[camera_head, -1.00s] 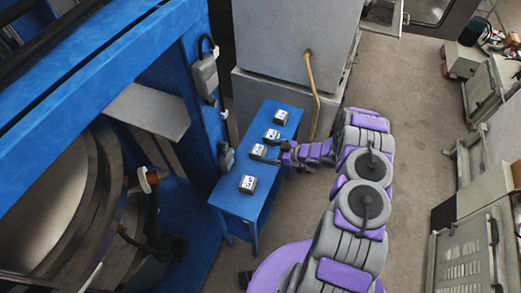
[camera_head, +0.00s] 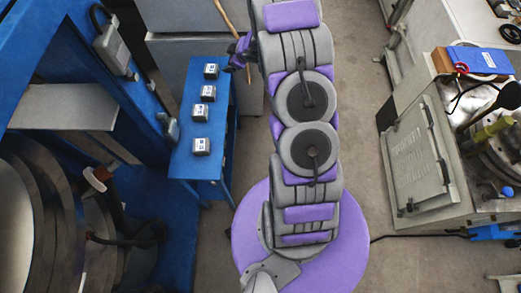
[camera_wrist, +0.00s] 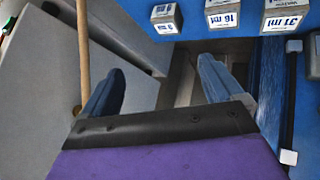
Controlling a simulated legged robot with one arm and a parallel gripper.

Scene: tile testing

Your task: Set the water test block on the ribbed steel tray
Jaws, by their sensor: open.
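Several small grey blocks with white labels stand in a row on a blue table. In the head view they are the far block (camera_head: 211,71), second block (camera_head: 207,93), third block (camera_head: 200,114) and near block (camera_head: 201,146). The wrist view shows three blocks at its top, including a middle one (camera_wrist: 222,16); their labels are upside down. I cannot tell which is the water test block. My gripper (camera_wrist: 158,92) is open and empty, off the table's edge, apart from the blocks. In the head view it is partly hidden by my arm. I cannot make out the ribbed steel tray.
The blue table (camera_head: 183,165) stands beside a blue machine frame (camera_head: 70,60). Floor between table and bench is open.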

